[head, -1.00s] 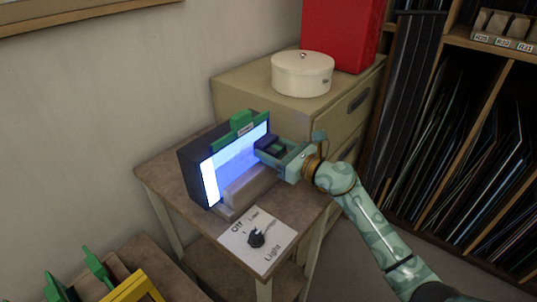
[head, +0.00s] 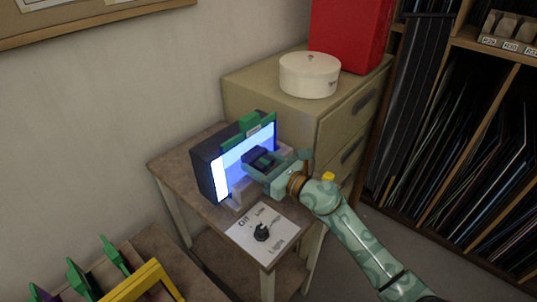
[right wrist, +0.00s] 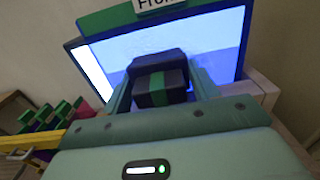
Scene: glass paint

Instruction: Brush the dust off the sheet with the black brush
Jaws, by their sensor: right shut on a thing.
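The sheet (head: 235,161) stands upright in a dark light box on the small table, lit from behind. It glows blue-violet, with a brighter white strip at its left edge; the right wrist view also shows the sheet (right wrist: 222,45). My right gripper (head: 259,164) is shut on the black brush (right wrist: 160,84), a dark block with a green band. The brush is in front of the sheet's middle and right part and hides some of it. I cannot tell whether it touches the sheet. My left gripper is not in view.
A green clamp (head: 249,123) sits on top of the light box (head: 205,180). A pale ledge runs below the sheet. A card with a black knob (head: 262,233) lies in front. A cabinet with a white tin (head: 309,77) stands behind. A yellow frame (head: 150,281) is at lower left.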

